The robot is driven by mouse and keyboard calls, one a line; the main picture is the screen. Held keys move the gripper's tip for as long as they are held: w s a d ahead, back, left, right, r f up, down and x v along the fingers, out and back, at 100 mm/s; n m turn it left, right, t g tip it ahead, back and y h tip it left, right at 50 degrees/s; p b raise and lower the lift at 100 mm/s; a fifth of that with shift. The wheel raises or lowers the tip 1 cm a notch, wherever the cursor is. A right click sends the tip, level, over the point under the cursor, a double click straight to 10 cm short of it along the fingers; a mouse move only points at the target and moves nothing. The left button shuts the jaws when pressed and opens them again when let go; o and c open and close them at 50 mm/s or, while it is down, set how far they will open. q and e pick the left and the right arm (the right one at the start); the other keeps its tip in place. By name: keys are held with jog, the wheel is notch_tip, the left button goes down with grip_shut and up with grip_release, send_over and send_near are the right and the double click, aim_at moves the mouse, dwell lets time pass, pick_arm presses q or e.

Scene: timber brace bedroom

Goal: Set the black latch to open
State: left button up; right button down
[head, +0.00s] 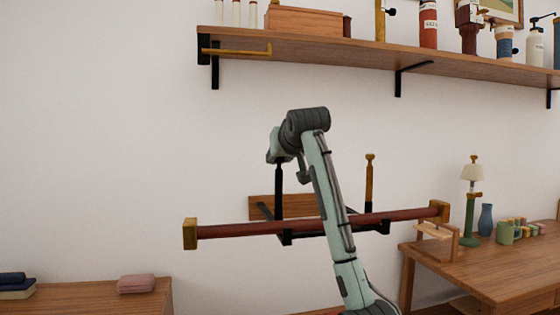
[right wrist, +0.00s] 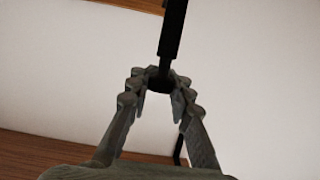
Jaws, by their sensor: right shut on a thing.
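The black latch (head: 278,192) is an upright dark lever on the left part of a wooden wall plate (head: 300,206). It rises from behind a long red-brown bar (head: 240,229) with wooden end blocks. My right gripper (head: 280,160) is at the latch's upper end, partly hidden by my arm. In the right wrist view, my right gripper (right wrist: 160,82) has its fingers closed around the end of the black latch (right wrist: 173,30). My left gripper is not in view.
A brass-coloured upright lever (head: 370,180) stands right of my arm. Black brackets (head: 287,238) carry the bar. A loaded shelf (head: 330,50) runs above. A desk (head: 500,272) with a lamp (head: 472,175) and cups is at the right. Bare wall lies left.

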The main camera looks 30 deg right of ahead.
jog(key=shift+w+f+g, duration=0.1)
jog(key=shift+w+g, duration=0.15)
jog(key=shift+g, duration=0.05)
jog(key=c, duration=1.4)
grip_release()
jog(key=shift+o, duration=0.2)
jog(key=shift+s, duration=0.1)
jog(key=v, duration=1.2)
jog(key=shift+d, duration=0.15)
